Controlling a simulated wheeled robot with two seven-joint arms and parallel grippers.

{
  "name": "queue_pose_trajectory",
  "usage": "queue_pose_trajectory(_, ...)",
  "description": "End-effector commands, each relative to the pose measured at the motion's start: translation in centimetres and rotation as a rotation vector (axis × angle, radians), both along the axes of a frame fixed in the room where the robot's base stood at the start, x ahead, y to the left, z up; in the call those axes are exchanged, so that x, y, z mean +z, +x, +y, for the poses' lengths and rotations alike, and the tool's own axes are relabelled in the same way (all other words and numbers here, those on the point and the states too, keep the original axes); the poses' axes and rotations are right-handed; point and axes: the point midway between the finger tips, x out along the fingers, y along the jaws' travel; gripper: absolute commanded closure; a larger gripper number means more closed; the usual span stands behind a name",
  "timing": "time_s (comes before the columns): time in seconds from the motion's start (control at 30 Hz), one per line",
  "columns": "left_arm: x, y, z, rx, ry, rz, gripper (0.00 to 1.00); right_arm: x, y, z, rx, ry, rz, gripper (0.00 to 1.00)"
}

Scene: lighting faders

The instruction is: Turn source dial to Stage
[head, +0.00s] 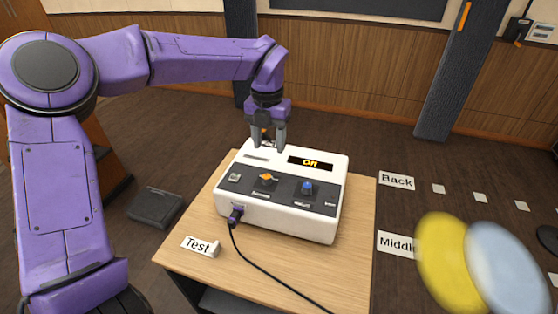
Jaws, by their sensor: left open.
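A white control box (280,213) with a dark front panel stands on a wooden table. My left gripper (268,144) is open, pointing down at the box's back edge, behind the orange dial and apart from both dials. It partly hides the back edge. My right gripper is not in view.
A dark plug (235,215) with a black cable sits in the box's front left. Yellow (445,260) and pale blue (505,265) discs lie further right.

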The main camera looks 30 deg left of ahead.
Motion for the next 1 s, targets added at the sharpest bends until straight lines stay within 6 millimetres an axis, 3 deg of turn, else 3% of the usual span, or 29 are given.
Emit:
queue_pose_trajectory(0.5, -9.5, -0.2, 0.2, 0.002, 0.001, 0.004, 0.49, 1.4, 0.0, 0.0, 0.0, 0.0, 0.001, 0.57)
queue_pose_trajectory(0.83, -10.4, -0.1, 0.1, 0.0, 0.0, 0.002, 0.49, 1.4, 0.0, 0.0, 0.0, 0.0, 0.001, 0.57)
queue_pose_trajectory(0.87, -10.4, -0.1, 0.1, 0.0, 0.0, 0.002, 0.52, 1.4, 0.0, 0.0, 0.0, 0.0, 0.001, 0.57)
queue_pose_trajectory(1.0, -10.4, -0.1, 0.1, 0.0, 0.0, 0.001, 0.97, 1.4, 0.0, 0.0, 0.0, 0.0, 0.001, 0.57)
